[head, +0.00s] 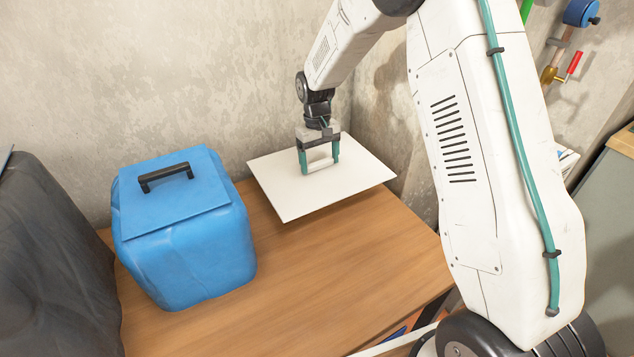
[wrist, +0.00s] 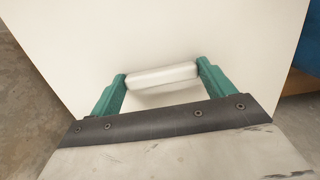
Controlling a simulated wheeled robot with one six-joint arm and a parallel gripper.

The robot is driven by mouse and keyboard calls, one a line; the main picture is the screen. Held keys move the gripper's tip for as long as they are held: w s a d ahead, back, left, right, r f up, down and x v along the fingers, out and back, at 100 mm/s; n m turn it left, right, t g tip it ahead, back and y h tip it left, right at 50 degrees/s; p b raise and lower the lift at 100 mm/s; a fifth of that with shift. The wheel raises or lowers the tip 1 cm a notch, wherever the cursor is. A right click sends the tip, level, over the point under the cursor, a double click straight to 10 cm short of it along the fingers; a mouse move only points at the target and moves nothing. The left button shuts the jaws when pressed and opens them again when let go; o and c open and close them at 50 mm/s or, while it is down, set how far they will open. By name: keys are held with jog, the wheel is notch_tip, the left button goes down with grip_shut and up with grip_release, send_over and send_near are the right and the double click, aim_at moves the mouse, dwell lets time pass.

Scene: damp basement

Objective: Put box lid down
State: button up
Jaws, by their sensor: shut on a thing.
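The box lid (head: 290,192) is a flat white square panel with a white bar handle on top. My gripper (head: 320,168) is shut on the lid's handle, with its two teal fingers at the ends of the bar. In the wrist view the handle (wrist: 162,77) sits between the fingertips, and the lid (wrist: 150,30) fills most of the picture. The lid is over the right part of the wooden surface and looks slightly raised above it, with a shadow under its front edge. What is directly beneath the lid is hidden.
A blue box (head: 185,250) with a blue lid and black handle stands left of the white lid. A dark covered bulk (head: 55,260) is at the far left. The wooden top (head: 330,270) is bare in front. A stained concrete wall (head: 200,70) rises close behind.

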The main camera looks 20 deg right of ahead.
aim_at(319, 161)
notch_tip(319, 161, down, 8)
jog(key=shift+f, duration=0.1)
dwell(0.4)
jog(key=o, duration=1)
jog(key=shift+f, duration=0.15)
jog(key=r, duration=0.8)
jog(key=w+r, duration=0.1)
jog(key=r, duration=0.3)
jog(key=shift+w+a+r, duration=0.1)
jog(key=shift+r, duration=0.15)
jog(key=s+d+r+m+t, duration=0.1)
jog(key=s+d+r, duration=0.1)
jog(key=s+r, duration=1.65)
jog(key=shift+m+t, duration=0.6)
jog(key=shift+t, duration=0.2)
jog(key=s, duration=0.7)
jog(key=s+d, duration=0.1)
jog(key=s, duration=1.5)
jog(key=shift+d+r, duration=0.1)
jog(key=shift+d, duration=0.1)
